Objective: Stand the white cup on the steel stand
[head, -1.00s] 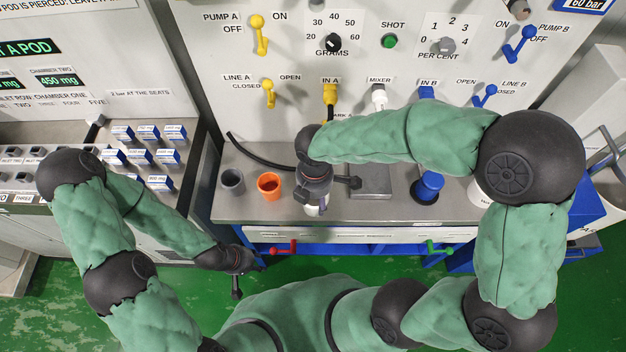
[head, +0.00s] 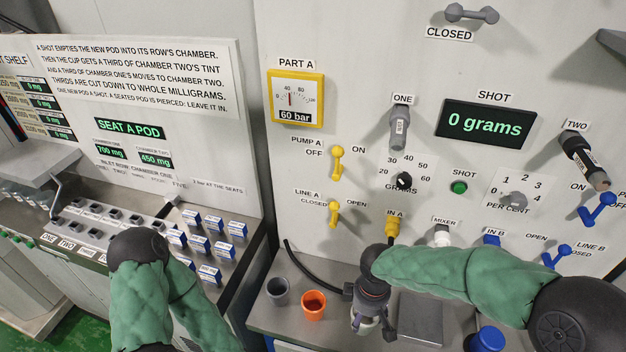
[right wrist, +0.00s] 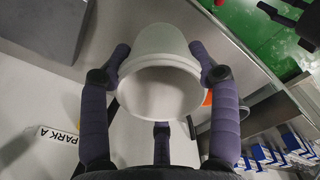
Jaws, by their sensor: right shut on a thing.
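The white cup (head: 366,324) is in my right gripper (head: 367,316), which points down above the bench front. In the right wrist view the fingers (right wrist: 163,75) close on both sides of the cup (right wrist: 160,45), and its mouth faces the camera. The steel stand (head: 420,318) is a grey block just right of the gripper in the head view. In the wrist view the stand (right wrist: 45,22) lies at upper left, apart from the cup. My left gripper is outside the head view; dark finger-like parts (right wrist: 286,16) at the wrist view's upper right seem to be it.
A grey cup (head: 278,291) and an orange cup (head: 313,305) stand left of the gripper. A blue round object (head: 487,339) is at right. A black hose (head: 305,266) runs along the bench. The panel with levers (head: 334,165) rises behind.

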